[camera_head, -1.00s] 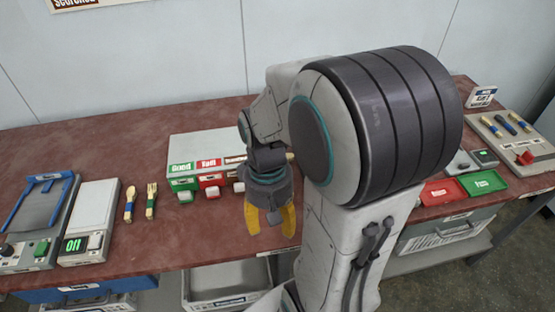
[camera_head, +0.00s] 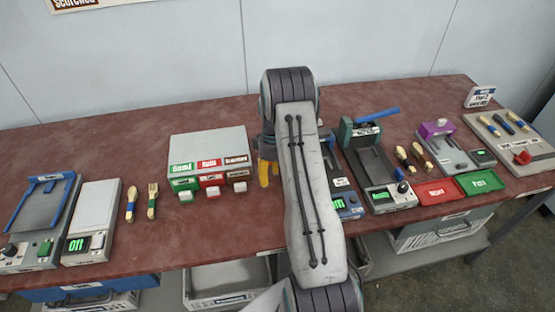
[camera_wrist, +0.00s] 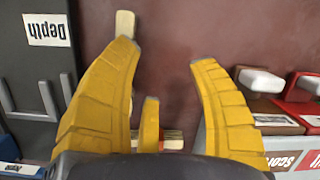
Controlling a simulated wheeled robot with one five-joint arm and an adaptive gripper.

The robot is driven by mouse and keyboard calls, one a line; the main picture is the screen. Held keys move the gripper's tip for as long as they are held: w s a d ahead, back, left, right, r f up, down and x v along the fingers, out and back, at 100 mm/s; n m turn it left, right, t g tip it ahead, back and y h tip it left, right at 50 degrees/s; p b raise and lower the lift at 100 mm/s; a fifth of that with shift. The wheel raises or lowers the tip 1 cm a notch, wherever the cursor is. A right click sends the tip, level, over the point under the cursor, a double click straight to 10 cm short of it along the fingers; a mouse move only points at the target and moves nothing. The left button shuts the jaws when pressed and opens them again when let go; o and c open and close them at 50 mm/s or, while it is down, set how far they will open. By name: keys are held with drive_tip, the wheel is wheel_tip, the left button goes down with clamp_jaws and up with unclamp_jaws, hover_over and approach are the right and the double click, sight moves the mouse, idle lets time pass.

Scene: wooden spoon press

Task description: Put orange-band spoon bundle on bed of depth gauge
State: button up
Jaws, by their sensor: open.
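My gripper (camera_wrist: 165,95) is open, its yellow fingers spread above the red-brown table. In the head view my gripper (camera_head: 268,174) is partly covered by my arm. A pale wooden piece with a red-orange mark (camera_wrist: 174,144) lies low between the fingers in the wrist view; it looks like the orange-band bundle, largely hidden by my gripper. A pale wooden end (camera_wrist: 125,22) shows beyond the left finger; I cannot tell whether it belongs to the same bundle. The dark depth gauge (camera_wrist: 28,75), labelled "Depth", stands left in the wrist view. Its blue front (camera_head: 350,207) shows right of my arm in the head view.
A grey block with green, red and brown sorting labels (camera_head: 208,145) stands close left of my gripper. A dark press with a blue lever (camera_head: 372,165) stands right of my arm. Banded spoons (camera_head: 130,205) lie on the left. Open table (camera_head: 95,150) lies behind them.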

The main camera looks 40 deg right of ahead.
drive_tip(key=w+d+r+n, duration=0.1)
drive_tip(key=w+n, duration=0.1)
drive_tip(key=w, duration=0.1)
drive_tip(key=w+d+r+n+t, duration=0.1)
drive_tip(key=w+d+r+n, duration=0.1)
drive_tip(key=w, duration=0.1)
drive_tip(key=w+d+r+n+t+h, duration=0.1)
drive_tip(key=w+n, duration=0.1)
drive_tip(key=w, duration=0.1)
drive_tip(key=shift+w+d+r+n, duration=0.1)
drive_tip(key=shift+d+r+n, duration=0.2)
drive_tip(key=shift+d+r, duration=0.1)
drive_tip(key=shift+w+d+r+n, duration=0.1)
drive_tip(key=shift+w+r+n, duration=0.15)
drive_tip(key=shift+n, duration=0.55)
drive_tip(key=n, duration=0.5)
drive_tip(key=shift+s+n, duration=0.25)
drive_tip(key=shift+n, duration=0.05)
drive_tip(key=shift+a+f, duration=0.25)
drive_tip(key=shift+f, duration=0.85)
drive_tip(key=f, duration=0.1)
drive_tip(key=f+p, duration=0.1)
drive_tip(key=f, duration=0.1)
drive_tip(key=shift+w+a+f+p, duration=0.1)
drive_tip(key=shift+a+f+p, duration=0.2)
drive_tip(key=shift+p, duration=0.1)
drive_tip(key=shift+f, duration=0.75)
drive_tip(key=shift+o, duration=0.2)
drive_tip(key=c, duration=1.1)
clamp_jaws()
